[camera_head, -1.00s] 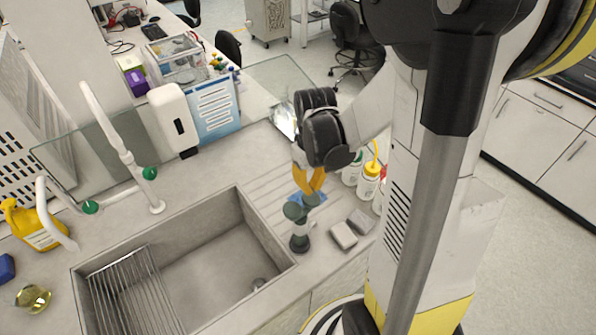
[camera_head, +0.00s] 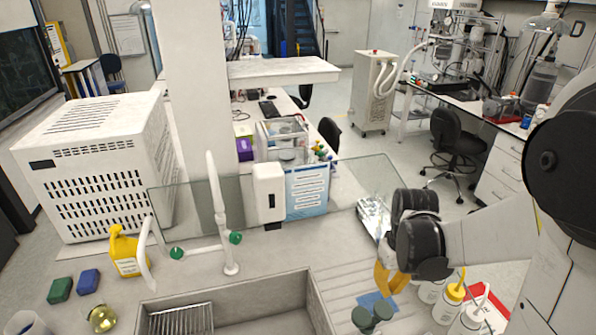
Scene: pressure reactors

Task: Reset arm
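My gripper (camera_head: 388,281) shows at the lower right in the head view, at the end of my dark-jointed arm. A dark green-grey object (camera_head: 373,316) with a round top stands just below the fingertips, cut off by the frame's lower edge. A blue patch (camera_head: 378,301) lies between it and the fingers. Whether the fingers touch either is unclear.
The sink (camera_head: 265,322) and white tap (camera_head: 219,225) are to the left. White bottles (camera_head: 449,302) stand close to the right of my gripper. A glass screen (camera_head: 375,180) and white dispenser (camera_head: 269,193) stand behind. A large white perforated machine (camera_head: 95,160) is at far left.

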